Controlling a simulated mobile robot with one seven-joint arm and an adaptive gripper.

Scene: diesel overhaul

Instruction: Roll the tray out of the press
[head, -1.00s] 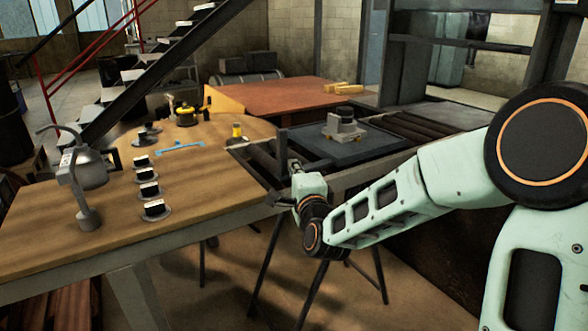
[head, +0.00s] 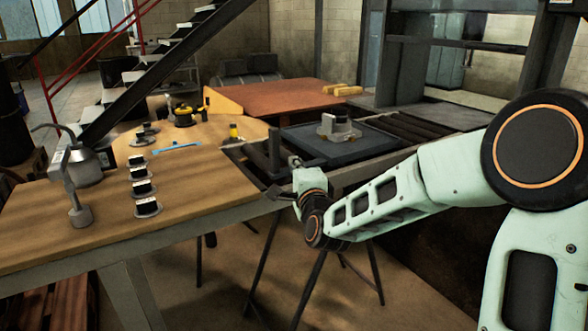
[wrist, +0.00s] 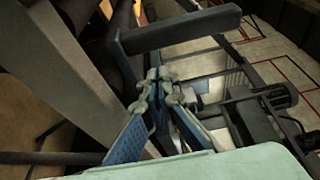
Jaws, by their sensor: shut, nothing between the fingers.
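The tray (head: 372,147) is a dark flat plate lying on rollers in front of the press (head: 400,75). A grey block-like part (head: 338,126) sits on it. My gripper (wrist: 160,92) is shut and empty. In the head view it is low beside the tray's left front corner, partly hidden by my own wrist. In the wrist view a dark angled bar (wrist: 180,32) passes just beyond the fingertips, and I cannot tell whether they touch it.
A wooden table (head: 60,235) on the left holds several dark round parts with white tops, a grey oil can (head: 82,165) and a blue tool (head: 177,148). More rollers (head: 400,122) run behind the tray towards the press. Trestle legs (head: 262,265) stand below.

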